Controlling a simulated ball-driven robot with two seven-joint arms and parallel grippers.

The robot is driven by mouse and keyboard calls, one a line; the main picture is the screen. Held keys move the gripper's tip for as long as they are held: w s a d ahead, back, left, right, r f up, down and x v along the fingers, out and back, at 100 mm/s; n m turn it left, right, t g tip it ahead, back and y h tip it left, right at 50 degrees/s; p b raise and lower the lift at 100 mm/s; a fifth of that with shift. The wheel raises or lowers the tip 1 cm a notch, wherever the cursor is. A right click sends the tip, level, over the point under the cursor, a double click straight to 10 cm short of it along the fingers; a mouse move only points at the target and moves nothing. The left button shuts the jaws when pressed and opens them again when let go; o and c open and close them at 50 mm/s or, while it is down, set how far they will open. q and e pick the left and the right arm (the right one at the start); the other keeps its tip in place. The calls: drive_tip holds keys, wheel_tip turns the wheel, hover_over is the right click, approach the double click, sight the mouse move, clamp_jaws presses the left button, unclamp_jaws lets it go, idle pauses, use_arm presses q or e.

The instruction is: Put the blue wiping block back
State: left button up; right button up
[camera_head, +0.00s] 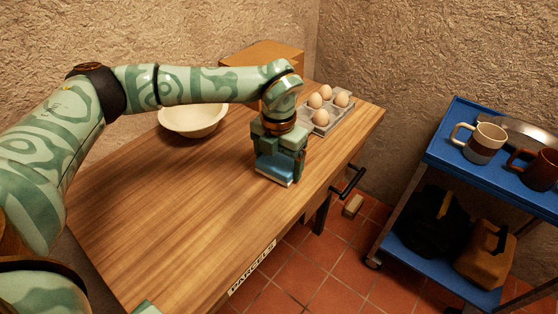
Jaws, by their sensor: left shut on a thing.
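My left gripper (278,155) reaches across the wooden table from the left and points down near the table's right edge. It is shut on the blue wiping block (273,174), which has a pale lower edge. The block is at or just above the tabletop; I cannot tell whether it touches. The fingers hide part of the block.
On the wooden table (180,220) are a cream bowl (193,120), a cardboard box (262,54) and an egg tray (335,118) with several eggs. A blue cart (455,155) with mugs stands right. The table's front left is clear.

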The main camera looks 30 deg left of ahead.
sight(278, 163)
use_arm(q)
drive_tip(key=shift+f, duration=0.15)
drive_tip(key=o, duration=0.9)
drive_tip(key=shift+f, duration=0.1)
drive_tip(key=shift+f, duration=0.1)
drive_tip(key=shift+f+b, duration=0.15)
drive_tip(key=shift+b, duration=0.6)
drive_tip(key=r+p, duration=0.1)
drive_tip(key=r, duration=0.1)
drive_tip(key=r+p, duration=0.2)
drive_tip(key=r, duration=0.1)
drive_tip(key=r+p, duration=0.1)
drive_tip(key=r, duration=0.2)
drive_tip(key=shift+s+d+r, duration=0.1)
drive_tip(key=shift+s+d, duration=0.1)
drive_tip(key=shift+s, duration=0.1)
wheel_tip(278, 163, up, 9)
drive_tip(key=p, duration=0.3)
drive_tip(key=shift+s, duration=0.1)
use_arm(e)
drive_tip(key=shift+t, duration=0.4)
drive_tip(key=r, duration=0.1)
drive_tip(key=w+r, duration=0.1)
drive_tip(key=r, duration=0.1)
drive_tip(key=w+r, duration=0.1)
drive_tip(key=r, duration=0.1)
drive_tip(key=shift+w+a, duration=0.1)
drive_tip(key=shift+w, duration=0.05)
